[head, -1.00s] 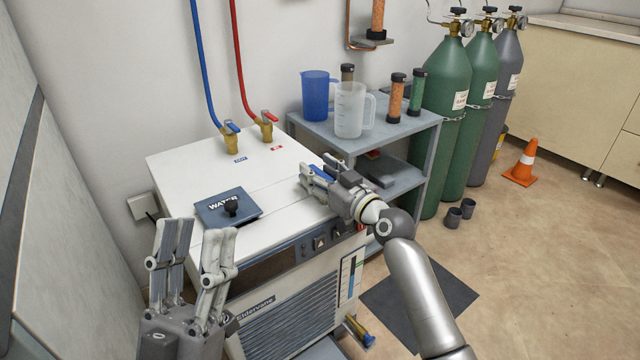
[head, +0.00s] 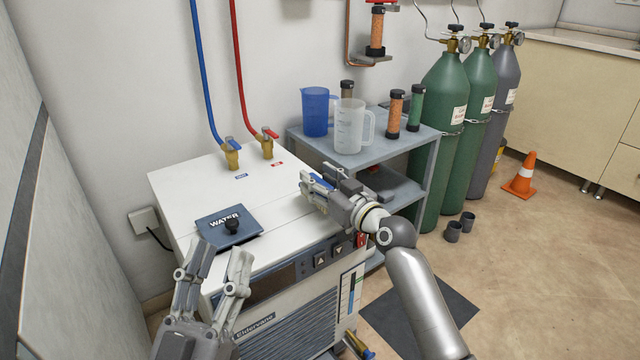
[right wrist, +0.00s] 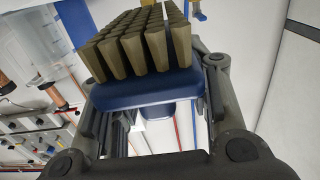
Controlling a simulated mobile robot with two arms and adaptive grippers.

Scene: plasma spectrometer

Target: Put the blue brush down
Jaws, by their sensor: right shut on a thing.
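The blue brush shows large in the right wrist view, with its blue back (right wrist: 150,90) between my fingers and its tan bristle tufts (right wrist: 135,45) facing the camera. My right gripper (head: 318,187) is shut on it. In the head view this gripper is over the right part of the white chiller top (head: 185,178), and only a little blue of the brush shows between the fingers. I cannot tell whether the brush touches the top. My left gripper (head: 220,262) is open and empty, in front of the chiller's left front corner.
A dark blue WATER lid (head: 228,224) with a black knob lies on the chiller top. Blue and red valves (head: 233,155) stand at its back edge. A grey shelf cart (head: 385,148) beside it carries a blue jug (head: 316,112), a clear jug (head: 349,128) and several cartridges.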

